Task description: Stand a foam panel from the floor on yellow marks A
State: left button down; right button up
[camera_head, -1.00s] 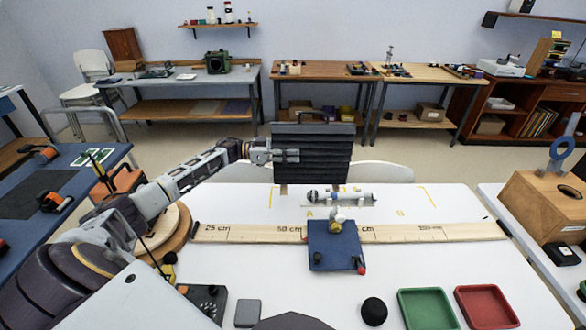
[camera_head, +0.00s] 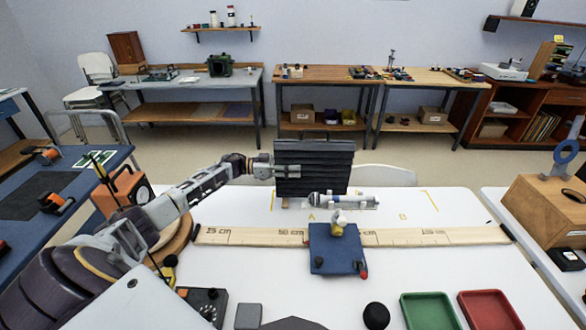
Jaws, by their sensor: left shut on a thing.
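A dark ribbed foam panel (camera_head: 315,165) is upright over the far part of the white table, behind the label A. My left gripper (camera_head: 274,167) is shut on the panel's left edge. The panel's lower edge is just behind a grey microphone-like thing (camera_head: 345,201); I cannot tell whether it touches the table. Yellow marks A (camera_head: 311,217) show as a letter, with a short yellow line (camera_head: 272,199) to the left; the panel and the grey thing hide part of this area. My right gripper is not in view.
A wooden ruler (camera_head: 430,236) crosses the white table (camera_head: 420,272), with a blue stand (camera_head: 337,252) at its middle. Green (camera_head: 428,310) and red (camera_head: 489,309) trays are at the front right. The table around the yellow B mark (camera_head: 403,217) is mostly clear.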

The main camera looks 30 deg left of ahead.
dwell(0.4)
pick_arm(q)
jog(key=c, duration=0.9)
grip_release()
jog(key=shift+f, duration=0.15)
jog(key=shift+v, duration=3.75)
